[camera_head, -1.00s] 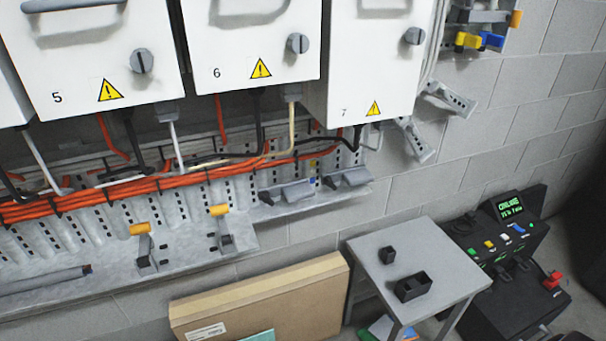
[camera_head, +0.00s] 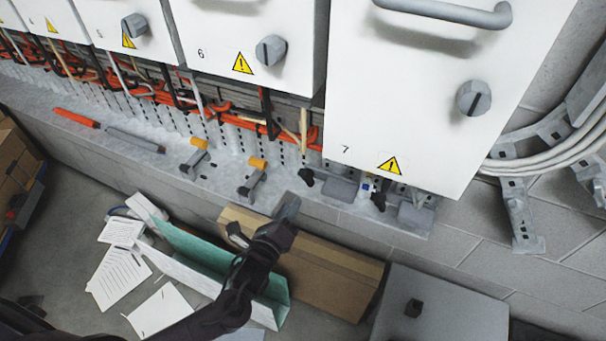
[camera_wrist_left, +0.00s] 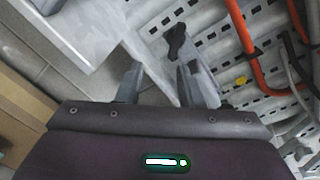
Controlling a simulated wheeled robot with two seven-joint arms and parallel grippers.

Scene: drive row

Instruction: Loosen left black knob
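Two black knobs sit on the grey rail under cabinet 7 in the head view. The left black knob (camera_head: 306,177) is beside a grey block, and the other black knob (camera_head: 378,202) is to its right. My left gripper (camera_head: 264,220) is below and in front of the left knob, apart from it. In the left wrist view, a black knob (camera_wrist_left: 176,42) shows on a grey plate beyond the fingertips. My left gripper (camera_wrist_left: 158,84) is open there, with two spread grey fingers and nothing between them. My right gripper is not in view.
Above hangs white cabinet 7 (camera_head: 430,110).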

